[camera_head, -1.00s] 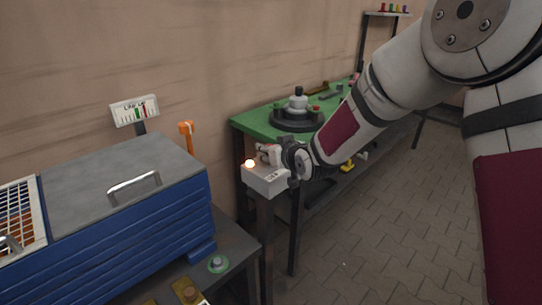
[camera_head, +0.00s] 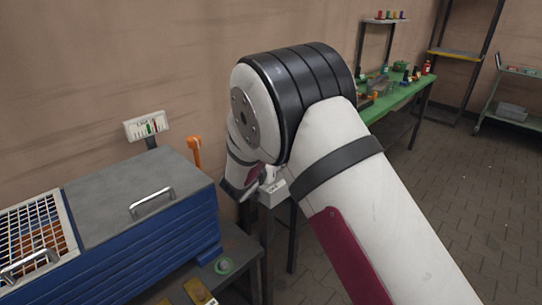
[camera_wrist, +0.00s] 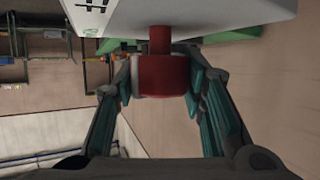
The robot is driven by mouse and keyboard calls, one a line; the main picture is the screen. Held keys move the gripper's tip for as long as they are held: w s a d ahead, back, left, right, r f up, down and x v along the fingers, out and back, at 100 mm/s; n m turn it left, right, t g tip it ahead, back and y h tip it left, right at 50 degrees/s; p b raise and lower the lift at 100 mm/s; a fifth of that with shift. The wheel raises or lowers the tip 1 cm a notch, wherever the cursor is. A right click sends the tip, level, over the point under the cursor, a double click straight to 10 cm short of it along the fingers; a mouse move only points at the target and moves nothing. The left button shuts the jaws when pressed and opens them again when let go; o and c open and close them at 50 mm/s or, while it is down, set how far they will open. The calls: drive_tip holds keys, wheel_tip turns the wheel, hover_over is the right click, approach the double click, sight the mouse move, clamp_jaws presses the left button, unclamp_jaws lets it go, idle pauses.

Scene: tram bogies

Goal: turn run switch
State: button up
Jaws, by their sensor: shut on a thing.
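The run switch looks like a red knob (camera_wrist: 163,80) on a short red stem, standing out from a pale box (camera_wrist: 200,14) with dark print on its face. In the wrist view my gripper (camera_wrist: 161,88) has one finger on each side of the knob and is shut on it. In the head view the pale switch box (camera_head: 274,193) sits on a dark post beside the blue machine. My arm covers much of that area, so the knob and most of my gripper are hidden there.
A blue machine (camera_head: 170,243) with a grey lid and handle stands at the left. Behind it are an orange lever (camera_head: 195,151) and a gauge plate (camera_head: 147,126). A green bench (camera_head: 404,95) runs along the wall. Paved floor (camera_head: 450,200) is open at the right.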

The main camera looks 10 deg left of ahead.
drive_tip(key=shift+m+g+h+p, duration=0.3)
drive_tip(key=shift+m+g+h, duration=0.2)
drive_tip(key=shift+m+h, duration=0.7)
drive_tip(key=shift+m+g+h, duration=0.3)
drive_tip(key=shift+m+h, duration=0.5)
drive_tip(key=shift+h, duration=0.1)
drive_tip(key=o, duration=1.2)
drive_tip(key=v, duration=1.2)
drive_tip(key=shift+w+a+r, duration=0.1)
drive_tip(key=shift+w, duration=0.1)
